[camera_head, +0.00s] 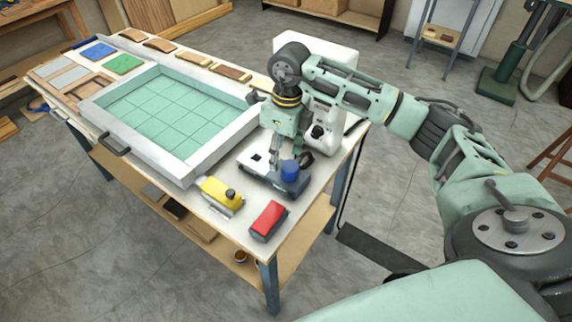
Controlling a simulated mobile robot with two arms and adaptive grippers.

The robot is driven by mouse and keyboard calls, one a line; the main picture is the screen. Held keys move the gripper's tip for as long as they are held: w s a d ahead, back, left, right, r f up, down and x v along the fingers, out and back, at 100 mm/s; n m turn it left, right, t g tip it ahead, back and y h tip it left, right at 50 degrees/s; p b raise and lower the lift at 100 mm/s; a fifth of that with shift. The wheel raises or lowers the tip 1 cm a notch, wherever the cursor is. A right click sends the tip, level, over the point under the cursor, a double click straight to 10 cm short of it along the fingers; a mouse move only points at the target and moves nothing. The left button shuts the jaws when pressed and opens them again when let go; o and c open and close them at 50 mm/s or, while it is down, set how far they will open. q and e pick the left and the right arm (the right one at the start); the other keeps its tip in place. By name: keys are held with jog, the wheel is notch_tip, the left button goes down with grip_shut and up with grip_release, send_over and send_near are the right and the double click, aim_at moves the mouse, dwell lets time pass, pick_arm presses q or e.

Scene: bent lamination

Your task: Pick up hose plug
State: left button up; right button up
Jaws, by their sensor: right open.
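I cannot make out for certain which small part is the hose plug. A white machine (326,127) with a black knob stands behind the gripper, partly hidden by my right arm. My left gripper is not in view.
A grey-framed tray (180,169) with a green gridded bed fills the table's middle. Wood pieces (196,59) line the back edge; coloured sheets (123,64) lie far left.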

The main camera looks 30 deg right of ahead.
aim_at(289, 167)
jog(key=shift+d+r+h, duration=0.25)
jog(key=shift+d+h, duration=0.15)
jog(key=shift+d, duration=0.7)
jog(key=shift+s+d+f, duration=0.15)
jog(key=shift+d, duration=0.1)
jog(key=f+p, duration=0.1)
jog(key=f, duration=0.1)
jog(key=f+p, duration=0.1)
jog(key=f, duration=0.1)
jog(key=f+p, duration=0.1)
jog(key=f, duration=0.1)
jog(key=shift+s+a+f, duration=0.15)
jog(key=shift+a, duration=0.15)
jog(key=shift+f, duration=0.45)
jog(key=shift+c, duration=0.2)
jog(key=c, duration=1.2)
jog(key=shift+r, duration=0.15)
